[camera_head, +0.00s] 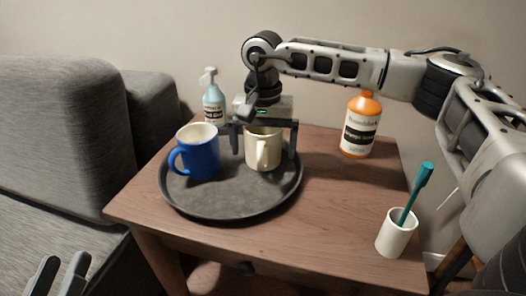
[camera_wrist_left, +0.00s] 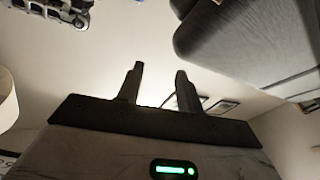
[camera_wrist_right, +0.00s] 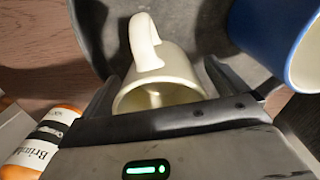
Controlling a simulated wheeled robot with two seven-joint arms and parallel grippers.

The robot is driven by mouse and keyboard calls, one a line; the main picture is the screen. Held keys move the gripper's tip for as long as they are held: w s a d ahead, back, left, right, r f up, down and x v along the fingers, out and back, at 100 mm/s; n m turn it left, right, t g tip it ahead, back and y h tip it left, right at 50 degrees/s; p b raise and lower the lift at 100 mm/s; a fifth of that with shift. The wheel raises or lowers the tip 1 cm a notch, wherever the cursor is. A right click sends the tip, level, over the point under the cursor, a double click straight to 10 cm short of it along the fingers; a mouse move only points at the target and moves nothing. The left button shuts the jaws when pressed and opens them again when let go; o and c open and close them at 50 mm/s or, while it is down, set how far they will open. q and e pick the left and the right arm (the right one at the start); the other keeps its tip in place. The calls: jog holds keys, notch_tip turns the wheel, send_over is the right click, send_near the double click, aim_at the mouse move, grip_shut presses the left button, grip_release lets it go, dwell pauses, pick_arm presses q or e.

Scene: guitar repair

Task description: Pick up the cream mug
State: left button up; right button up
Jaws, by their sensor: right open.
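The cream mug (camera_head: 264,153) stands upright on the dark round tray (camera_head: 235,203), its handle toward the front. My right gripper (camera_head: 264,142) reaches down over it from behind, with one open finger on each side of the mug. In the right wrist view the mug (camera_wrist_right: 165,72) lies between the spread fingers (camera_wrist_right: 158,88), with its handle pointing away from the palm. I cannot tell whether a finger touches it. My left gripper (camera_head: 60,276) is at the bottom left, away from the table. The left wrist view shows its fingers (camera_wrist_left: 158,85) apart and empty.
A blue mug (camera_head: 200,155) stands on the tray close left of the cream mug. A pump bottle (camera_head: 213,108) stands behind it. An orange-capped bottle (camera_head: 360,128) and a white cup (camera_head: 396,235) with a teal brush (camera_head: 416,190) stand right.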

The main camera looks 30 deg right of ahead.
jog(key=c, duration=1.3)
jog(key=shift+c, duration=0.5)
jog(key=shift+r, duration=0.2)
